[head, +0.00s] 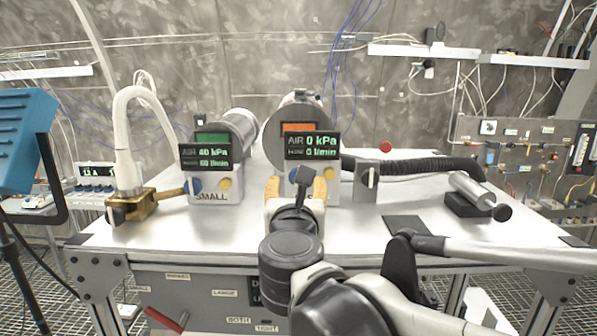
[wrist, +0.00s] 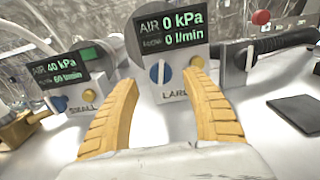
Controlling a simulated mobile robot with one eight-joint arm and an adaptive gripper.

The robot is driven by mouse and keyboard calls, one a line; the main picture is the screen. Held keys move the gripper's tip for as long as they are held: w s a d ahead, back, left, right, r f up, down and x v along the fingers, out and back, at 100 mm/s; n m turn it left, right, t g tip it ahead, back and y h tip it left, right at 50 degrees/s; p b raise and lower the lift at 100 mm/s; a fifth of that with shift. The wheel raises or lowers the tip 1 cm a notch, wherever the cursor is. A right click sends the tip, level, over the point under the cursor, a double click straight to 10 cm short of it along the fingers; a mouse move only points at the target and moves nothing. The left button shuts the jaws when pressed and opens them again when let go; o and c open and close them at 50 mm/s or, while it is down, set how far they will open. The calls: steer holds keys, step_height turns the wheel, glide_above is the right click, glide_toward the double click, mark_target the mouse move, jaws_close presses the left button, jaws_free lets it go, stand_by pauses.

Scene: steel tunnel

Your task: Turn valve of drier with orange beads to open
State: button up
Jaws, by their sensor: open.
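The drier with orange beads (head: 299,127) is the larger unit at centre, labelled LARGE; its display (head: 312,146) reads 0 kPa and 0 l/min. In the wrist view its front has a blue knob (wrist: 159,73) with a white pointer near upright and a yellow knob (wrist: 197,62). A grey block with a white-marked handle (head: 371,180), standing near upright, is just right of it; this handle also shows in the wrist view (wrist: 249,57). My gripper (head: 296,188) is open and empty in front of the LARGE panel, its yellow fingers either side of the blue knob in view, apparently short of it.
The SMALL drier (head: 212,197) with green beads stands left, reading 40 kPa and 60 l/min. A brass fitting with a white hose (head: 135,205) is further left. A black hose (head: 430,167) runs right to a metal cylinder (head: 470,190). The front tabletop (head: 190,238) is mostly clear.

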steer(key=w+p, duration=0.1)
steer(key=w, duration=0.5)
steer(key=shift+d, duration=0.15)
steer(key=shift+s, duration=0.1)
steer(key=c, duration=1.2)
